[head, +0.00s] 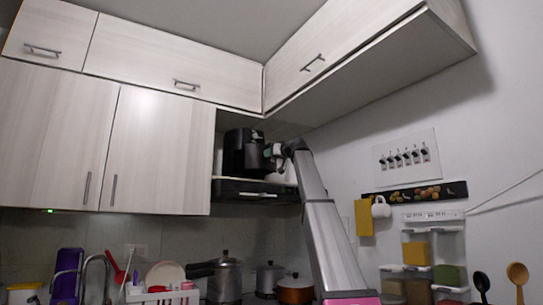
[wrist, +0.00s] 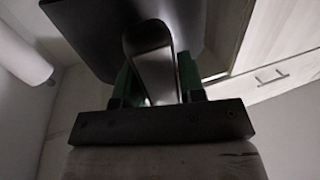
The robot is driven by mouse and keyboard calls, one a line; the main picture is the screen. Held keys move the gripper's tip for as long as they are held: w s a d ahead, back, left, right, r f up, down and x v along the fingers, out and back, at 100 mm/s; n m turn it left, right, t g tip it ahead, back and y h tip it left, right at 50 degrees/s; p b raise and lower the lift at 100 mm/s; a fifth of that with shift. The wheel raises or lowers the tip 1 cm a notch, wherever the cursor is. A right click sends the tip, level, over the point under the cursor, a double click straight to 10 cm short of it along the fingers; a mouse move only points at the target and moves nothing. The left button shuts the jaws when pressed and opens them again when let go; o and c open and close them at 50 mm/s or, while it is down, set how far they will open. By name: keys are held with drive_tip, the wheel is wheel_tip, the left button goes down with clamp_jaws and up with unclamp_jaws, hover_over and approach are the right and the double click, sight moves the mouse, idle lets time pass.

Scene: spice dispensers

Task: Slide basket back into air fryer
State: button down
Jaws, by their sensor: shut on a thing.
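The black air fryer (head: 240,150) stands on the open shelf between the wall cabinets in the head view. Its dark basket front (wrist: 100,45) fills the top of the wrist view, with the looped handle (wrist: 150,62) pointing toward my gripper. My gripper (wrist: 155,85) has its green fingers on either side of this handle and is shut on it. In the head view my gripper (head: 275,152) is at the right side of the fryer, at the handle. How far the basket stands out of the fryer body cannot be told.
The shelf (head: 250,184) is under the fryer, above a dark hood (head: 245,193). A white rounded object (wrist: 22,55) is at the left of the wrist view. Upper cabinets (head: 160,150) stand left of the fryer. Pots (head: 225,275) and spice dispensers (head: 416,253) are below.

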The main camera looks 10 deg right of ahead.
drive_tip(key=shift+w+a, duration=0.9)
drive_tip(key=shift+w, duration=1.25)
drive_tip(key=shift+w+a, duration=0.9)
drive_tip(key=shift+w, duration=1.3)
drive_tip(key=shift+w+a, duration=0.9)
drive_tip(key=shift+w, duration=1.25)
idle(0.3)
drive_tip(key=c, duration=0.6)
unclamp_jaws()
drive_tip(key=shift+c, duration=0.2)
drive_tip(key=v, duration=1)
drive_tip(key=shift+s+d, duration=0.25)
drive_tip(key=shift+s, duration=0.05)
